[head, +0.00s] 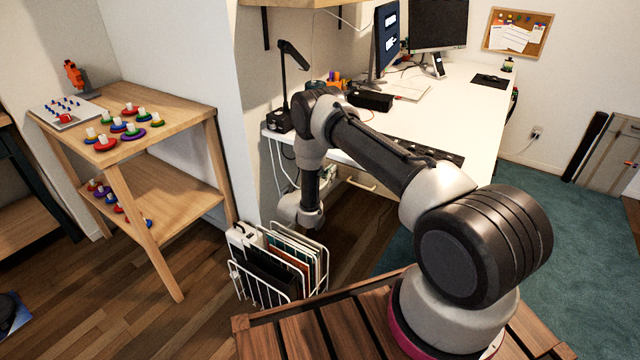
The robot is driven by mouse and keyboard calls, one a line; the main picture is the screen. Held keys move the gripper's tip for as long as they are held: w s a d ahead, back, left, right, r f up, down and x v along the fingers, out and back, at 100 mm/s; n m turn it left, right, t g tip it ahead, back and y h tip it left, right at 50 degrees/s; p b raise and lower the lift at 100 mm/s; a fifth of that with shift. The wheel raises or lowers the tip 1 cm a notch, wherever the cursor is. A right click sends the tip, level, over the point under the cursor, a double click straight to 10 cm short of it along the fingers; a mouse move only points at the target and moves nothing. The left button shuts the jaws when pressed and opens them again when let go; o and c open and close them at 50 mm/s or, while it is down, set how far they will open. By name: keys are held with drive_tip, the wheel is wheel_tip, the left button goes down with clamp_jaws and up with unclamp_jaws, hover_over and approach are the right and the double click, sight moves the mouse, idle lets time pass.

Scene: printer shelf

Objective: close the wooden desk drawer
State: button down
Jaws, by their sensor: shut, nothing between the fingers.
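The wooden desk drawer (362,184) shows as a pale wood strip under the white desk, just right of my forearm. It appears to stick out from under the desktop; my arm hides part of it, so I cannot tell how far. My arm reaches over from the lower right and bends down in front of the desk. My gripper (314,222) is a small dark shape at the end of the wrist, low and left of the drawer. It is shut and empty, with its fingertips mostly hidden. I see no contact with the drawer.
A white wire rack (278,264) with folders stands on the floor just below my wrist. A wooden shelf (178,120) with colored ring pieces stands at left. Monitors, a keyboard and a black lamp (288,90) are on the desk (462,110). Wood floor is clear between shelf and rack.

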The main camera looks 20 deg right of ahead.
sight(338, 166)
drive_tip(key=x, duration=0.5)
drive_tip(key=shift+w+d+r, duration=0.1)
idle(0.3)
